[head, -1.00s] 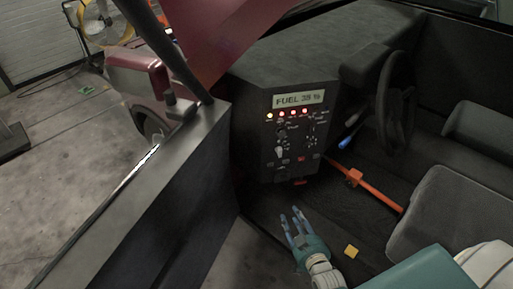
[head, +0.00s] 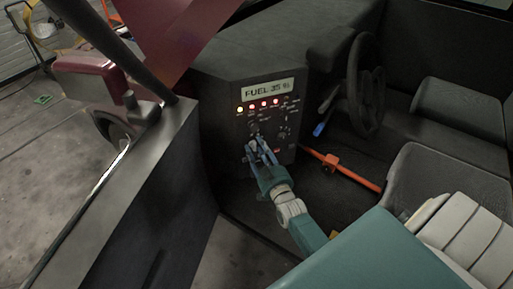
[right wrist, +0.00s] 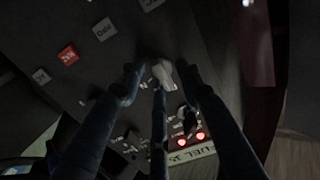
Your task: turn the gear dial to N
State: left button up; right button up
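The control panel (head: 236,122) carries a "FUEL 35 %" display (head: 269,90), a row of lit lamps and several knobs. My right gripper (head: 261,148) is in front of its lower part. In the right wrist view, the gripper's (right wrist: 160,80) fingers are spread around a pale knob (right wrist: 164,72). The fingertips are close to the knob, but contact cannot be told. A dark knob (right wrist: 189,119) lies beyond, nearer the display. The labels by the knobs are too small and dark to read, so I cannot tell which is the gear dial. My left gripper is out of view.
A steering wheel (head: 366,85) and a blue-ended lever (head: 319,129) stand to the right of the panel. An orange bar (head: 353,174) crosses the floor. In the right wrist view a red button (right wrist: 68,54) and grey buttons sit beside the fingers. An open door (head: 118,205) is at left.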

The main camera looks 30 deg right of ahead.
jog(key=shift+w+d, duration=0.1)
jog(key=shift+w, duration=0.25)
grip_shut()
